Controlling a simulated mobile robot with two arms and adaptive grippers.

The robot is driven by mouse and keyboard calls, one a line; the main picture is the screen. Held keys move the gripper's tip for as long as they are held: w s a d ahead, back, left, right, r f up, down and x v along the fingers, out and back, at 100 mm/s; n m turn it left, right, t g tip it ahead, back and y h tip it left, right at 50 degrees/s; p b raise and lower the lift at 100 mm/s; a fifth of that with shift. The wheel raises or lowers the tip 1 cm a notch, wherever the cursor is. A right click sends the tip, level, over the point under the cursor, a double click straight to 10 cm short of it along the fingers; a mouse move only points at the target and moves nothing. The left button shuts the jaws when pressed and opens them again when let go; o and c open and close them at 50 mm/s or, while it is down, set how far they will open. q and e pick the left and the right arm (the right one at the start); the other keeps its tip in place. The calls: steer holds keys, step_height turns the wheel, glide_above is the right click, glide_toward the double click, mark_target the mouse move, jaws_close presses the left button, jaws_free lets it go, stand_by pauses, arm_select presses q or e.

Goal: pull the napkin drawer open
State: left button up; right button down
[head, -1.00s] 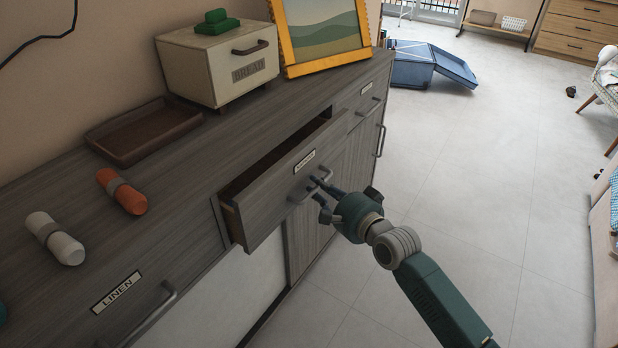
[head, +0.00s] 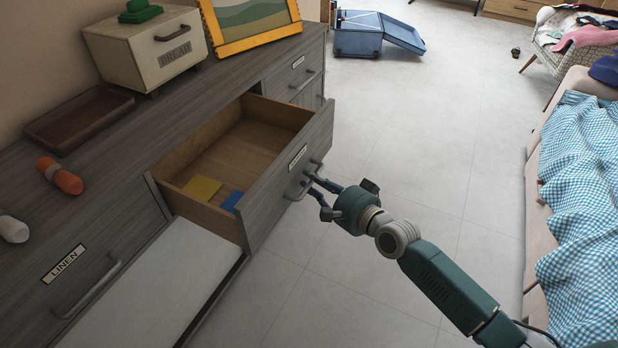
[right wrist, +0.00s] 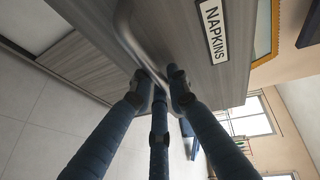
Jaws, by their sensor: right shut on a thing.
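The napkin drawer (head: 282,186) stands well out from the grey sideboard in the head view. Its light wood inside shows a yellow folded cloth (head: 203,188) and a blue one (head: 232,201). My right gripper (head: 313,186) is at the drawer's front, shut on the drawer handle (head: 299,191). In the right wrist view the fingers close around the metal handle (right wrist: 133,36), beside the NAPKINS label (right wrist: 214,30). My left gripper is not in view.
On the sideboard top (head: 120,150) are a bread box (head: 150,55), a brown tray (head: 75,118), rolled napkins and a yellow picture frame (head: 250,45). A LINEN drawer (head: 95,275) is at lower left. A bed with a checked cover (head: 580,200) is at right. Floor between is clear.

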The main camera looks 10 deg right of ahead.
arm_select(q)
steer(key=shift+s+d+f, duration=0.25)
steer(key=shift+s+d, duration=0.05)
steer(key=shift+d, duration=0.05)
arm_select(e)
steer(key=shift+s+d+f, duration=0.1)
steer(key=shift+s+d, duration=0.3)
steer(key=shift+d, duration=0.1)
steer(key=c, duration=1.9)
jaws_free()
steer(key=v, duration=1.2)
steer(key=shift+w, duration=0.1)
